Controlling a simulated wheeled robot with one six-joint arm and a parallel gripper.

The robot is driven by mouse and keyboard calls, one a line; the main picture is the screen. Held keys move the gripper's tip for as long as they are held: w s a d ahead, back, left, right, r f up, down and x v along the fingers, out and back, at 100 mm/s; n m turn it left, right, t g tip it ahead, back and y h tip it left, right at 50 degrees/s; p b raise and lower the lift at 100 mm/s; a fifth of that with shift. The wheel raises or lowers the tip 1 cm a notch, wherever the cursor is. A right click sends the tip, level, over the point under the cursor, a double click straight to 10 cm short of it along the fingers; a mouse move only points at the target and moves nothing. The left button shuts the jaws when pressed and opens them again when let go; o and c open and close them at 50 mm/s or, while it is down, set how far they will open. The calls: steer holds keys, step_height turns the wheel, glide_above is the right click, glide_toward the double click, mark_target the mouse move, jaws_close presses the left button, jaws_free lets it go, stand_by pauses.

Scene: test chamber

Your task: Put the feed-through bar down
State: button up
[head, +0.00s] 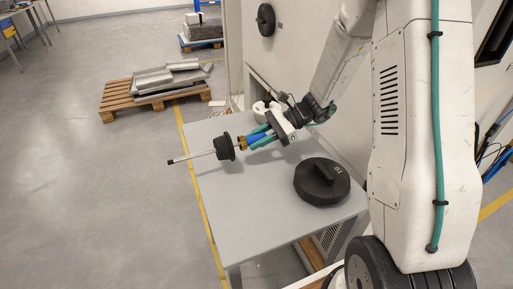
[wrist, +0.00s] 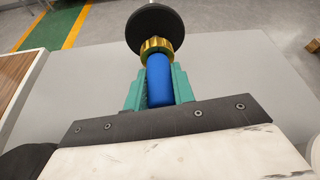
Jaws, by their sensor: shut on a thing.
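The feed-through bar (head: 224,148) has a thin metal rod, a black round collar, a brass-coloured ring and a blue handle. My gripper (head: 258,138) is shut on the blue handle, with its green fingers on either side. In the head view the bar points left, its rod tip reaching past the left edge of the grey table (head: 221,206). In the wrist view the bar (wrist: 158,76) points away from my gripper (wrist: 158,88), and the collar hides part of the rod. The bar appears held above the table; the height is hard to tell.
A black round lid-like disc (head: 322,181) lies on the table at the right. A white object (head: 266,108) stands at the table's back, partly behind my gripper. The table's front left is clear.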

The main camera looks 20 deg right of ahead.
steer(key=shift+f, duration=1.65)
steer(key=o, duration=1)
steer(key=shift+f, duration=0.1)
